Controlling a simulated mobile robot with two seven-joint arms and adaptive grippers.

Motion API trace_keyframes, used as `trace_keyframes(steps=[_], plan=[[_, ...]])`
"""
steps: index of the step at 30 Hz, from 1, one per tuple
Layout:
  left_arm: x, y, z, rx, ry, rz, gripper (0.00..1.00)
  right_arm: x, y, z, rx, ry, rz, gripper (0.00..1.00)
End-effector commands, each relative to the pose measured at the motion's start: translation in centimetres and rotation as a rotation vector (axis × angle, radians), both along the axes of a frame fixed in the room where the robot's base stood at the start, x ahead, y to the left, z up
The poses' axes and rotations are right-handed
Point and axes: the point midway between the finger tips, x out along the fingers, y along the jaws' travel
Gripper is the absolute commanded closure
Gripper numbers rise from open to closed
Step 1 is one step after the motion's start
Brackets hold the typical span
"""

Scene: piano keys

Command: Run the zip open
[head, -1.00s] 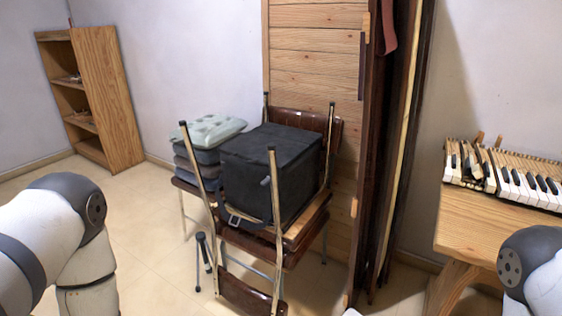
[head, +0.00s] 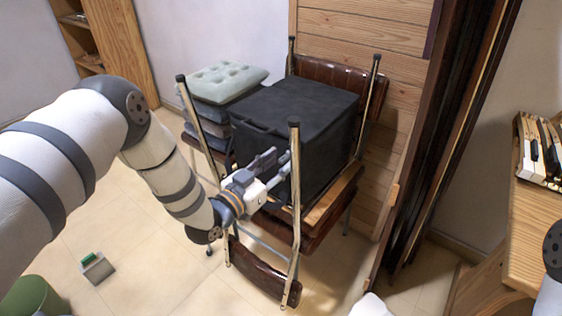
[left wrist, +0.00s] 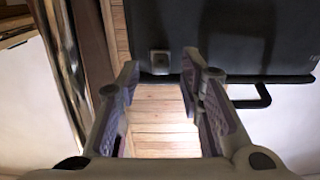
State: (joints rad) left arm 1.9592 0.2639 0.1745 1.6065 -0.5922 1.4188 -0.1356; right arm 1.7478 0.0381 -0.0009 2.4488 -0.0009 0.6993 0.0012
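A black boxy fabric bag (head: 300,115) sits on a stacked, upturned brown chair, with metal chair legs rising around it. My left gripper (head: 279,160) is at the bag's near face, beside a front chair leg. In the left wrist view the gripper (left wrist: 165,72) is open, with nothing held between its fingers. There the bag (left wrist: 245,35) fills the top right. A small light square tab (left wrist: 160,62) shows at its edge, between the fingertips; I cannot tell if it is the zip's pull. A dark bar-like handle (left wrist: 265,97) lies to the right. My right gripper is out of view.
Folded cushions (head: 215,85) are stacked left of the bag. Dark boards (head: 440,140) lean on the right, near a wooden desk with piano keys (head: 545,150). A green bin (head: 32,298) and a small box (head: 97,268) stand on the floor at left.

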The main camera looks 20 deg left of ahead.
Motion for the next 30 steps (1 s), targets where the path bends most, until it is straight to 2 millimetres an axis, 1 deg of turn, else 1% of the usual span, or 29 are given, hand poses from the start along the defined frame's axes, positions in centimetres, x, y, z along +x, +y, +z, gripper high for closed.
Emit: trace_keyframes(steps=[1,4,11,14,15,16,25,28,30], plan=[[0.5,-0.2,-0.2,0.000,0.002,0.000,0.66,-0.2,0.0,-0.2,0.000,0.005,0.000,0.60],[1.1,-0.4,-0.1,-0.001,0.003,0.001,0.66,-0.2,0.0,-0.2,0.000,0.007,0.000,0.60],[1.2,-0.4,0.0,-0.002,0.002,0.001,0.66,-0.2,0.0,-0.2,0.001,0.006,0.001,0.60],[1.2,-0.4,0.0,-0.001,0.001,0.001,0.86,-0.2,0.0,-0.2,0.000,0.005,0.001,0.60],[1.2,-0.4,0.0,-0.001,0.001,0.001,0.95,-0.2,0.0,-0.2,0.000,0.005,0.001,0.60],[1.2,-0.4,0.0,-0.001,0.001,0.001,1.00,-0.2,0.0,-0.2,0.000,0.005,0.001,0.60],[1.3,-0.1,0.0,0.000,0.002,0.002,1.00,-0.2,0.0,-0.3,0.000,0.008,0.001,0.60],[1.6,0.9,-0.2,0.002,0.002,0.003,1.00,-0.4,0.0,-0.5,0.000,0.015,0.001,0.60],[2.1,2.2,-0.2,0.002,0.002,0.005,1.00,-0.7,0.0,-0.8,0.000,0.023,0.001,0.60]])
